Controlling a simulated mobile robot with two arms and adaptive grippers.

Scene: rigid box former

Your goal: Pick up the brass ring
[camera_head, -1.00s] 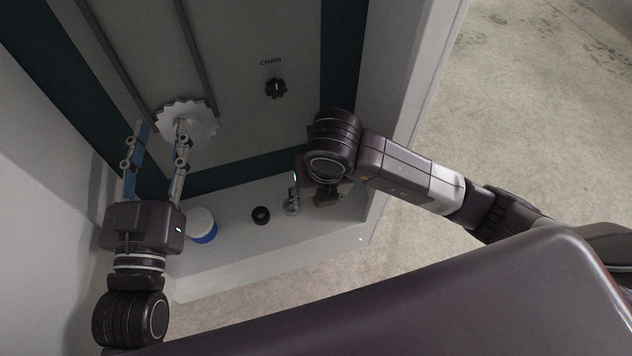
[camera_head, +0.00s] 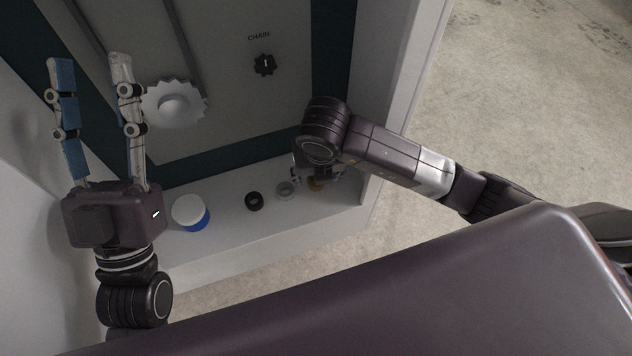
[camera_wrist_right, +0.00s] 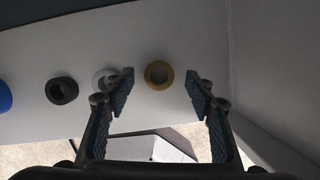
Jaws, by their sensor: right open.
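The brass ring (camera_wrist_right: 159,74) lies flat on the white ledge in the right wrist view, ahead of and between the fingertips of my right gripper (camera_wrist_right: 160,92). That gripper is open and empty. In the head view the brass ring (camera_head: 316,184) shows only in part, beneath my right gripper (camera_head: 318,178). My left gripper (camera_head: 88,62) is open at the left, its two fingers apart with nothing between them, raised in front of the panel.
A grey ring (camera_head: 285,190), a black ring (camera_head: 254,201) and a white and blue round container (camera_head: 190,213) stand in a row on the ledge (camera_head: 225,235). A toothed disc (camera_head: 175,103) and a black knob (camera_head: 264,65) are on the panel. A side wall bounds the ledge's right end.

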